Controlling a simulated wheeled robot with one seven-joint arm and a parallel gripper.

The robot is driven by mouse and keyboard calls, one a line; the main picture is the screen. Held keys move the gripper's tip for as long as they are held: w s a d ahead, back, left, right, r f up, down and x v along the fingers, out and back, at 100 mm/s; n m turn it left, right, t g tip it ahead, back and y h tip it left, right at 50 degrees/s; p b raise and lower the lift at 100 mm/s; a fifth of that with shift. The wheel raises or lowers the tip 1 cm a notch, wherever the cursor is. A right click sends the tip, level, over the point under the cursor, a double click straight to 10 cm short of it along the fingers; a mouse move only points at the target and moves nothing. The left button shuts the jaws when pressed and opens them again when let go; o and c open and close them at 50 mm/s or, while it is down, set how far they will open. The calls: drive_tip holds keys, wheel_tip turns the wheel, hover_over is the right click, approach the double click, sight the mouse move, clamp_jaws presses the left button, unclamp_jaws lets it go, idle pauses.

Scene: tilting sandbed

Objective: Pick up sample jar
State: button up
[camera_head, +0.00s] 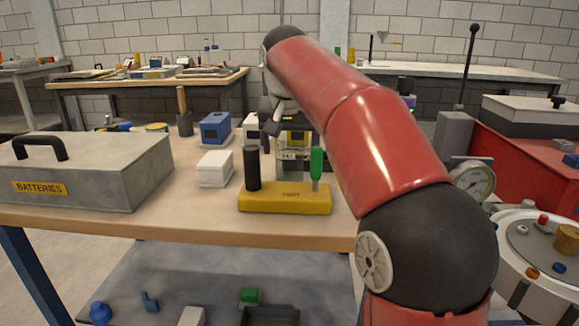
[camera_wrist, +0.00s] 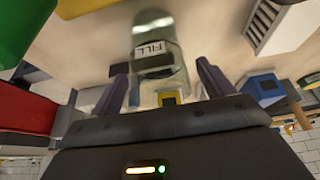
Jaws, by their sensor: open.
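The sample jar appears to be the clear glass jar (camera_wrist: 150,25) with a white label reading "FILL" in the wrist view. My gripper (camera_wrist: 158,82) is open, with one purple-grey finger on each side of the jar's lower pictured end. I cannot tell whether either finger touches it.
A yellow block (camera_head: 285,203) holding a black and a green handle stands in front of the jar. A white box (camera_head: 215,170) and a blue box (camera_head: 215,128) are to the left. A grey batteries case (camera_head: 95,170) fills the bench's left. Red equipment with a gauge (camera_head: 472,180) is right.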

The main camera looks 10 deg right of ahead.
drive_tip(key=shift+w+f, duration=0.1)
drive_tip(key=shift+f, duration=0.05)
drive_tip(key=c, duration=1.1)
drive_tip(key=shift+c, duration=0.2)
